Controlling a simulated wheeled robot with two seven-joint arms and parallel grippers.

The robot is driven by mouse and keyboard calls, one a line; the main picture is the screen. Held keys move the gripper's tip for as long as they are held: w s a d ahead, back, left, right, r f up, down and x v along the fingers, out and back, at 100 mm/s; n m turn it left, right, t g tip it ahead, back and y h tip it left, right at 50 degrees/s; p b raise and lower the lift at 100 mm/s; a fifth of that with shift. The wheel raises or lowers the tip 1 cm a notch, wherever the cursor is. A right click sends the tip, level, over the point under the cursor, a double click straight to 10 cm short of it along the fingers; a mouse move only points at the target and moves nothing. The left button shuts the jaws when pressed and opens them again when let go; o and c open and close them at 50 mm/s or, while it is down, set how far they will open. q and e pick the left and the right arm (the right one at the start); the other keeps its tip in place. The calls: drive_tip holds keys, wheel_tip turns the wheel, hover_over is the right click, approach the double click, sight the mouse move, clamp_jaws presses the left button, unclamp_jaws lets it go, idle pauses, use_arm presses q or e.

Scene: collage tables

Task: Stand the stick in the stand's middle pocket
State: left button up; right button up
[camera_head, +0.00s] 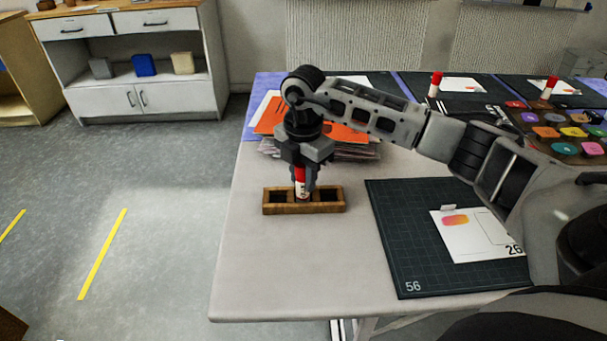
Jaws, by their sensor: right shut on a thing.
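The stick (301,187) is a glue stick with a red cap and a pale, marked body. It stands upright at the middle pocket of the wooden stand (331,207); its lower end is hidden by the stand's front wall, so how deep it sits cannot be told. The pockets to its left and right look empty. My right gripper (302,180) points straight down over the stand and is shut on the stick near its red cap. My left gripper is not in view.
A pile of orange and white paper (275,115) lies just behind the stand. A dark cutting mat (390,240) with a white card (475,245) is at the right. More red-capped sticks (435,84) stand farther back. The table's front left is clear.

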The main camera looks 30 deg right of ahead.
drive_tip(key=o, duration=0.6)
drive_tip(key=shift+s+f, duration=0.2)
drive_tip(key=shift+f, duration=0.4)
drive_tip(key=o, duration=0.4)
drive_tip(key=shift+w+f, duration=0.1)
drive_tip(key=shift+w, duration=0.05)
drive_tip(key=shift+c, duration=0.2)
drive_tip(key=shift+r, duration=0.25)
drive_tip(key=shift+r, duration=0.2)
wheel_tip(320, 180, up, 12)
drive_tip(key=shift+p, duration=0.3)
drive_tip(key=shift+r, duration=0.4)
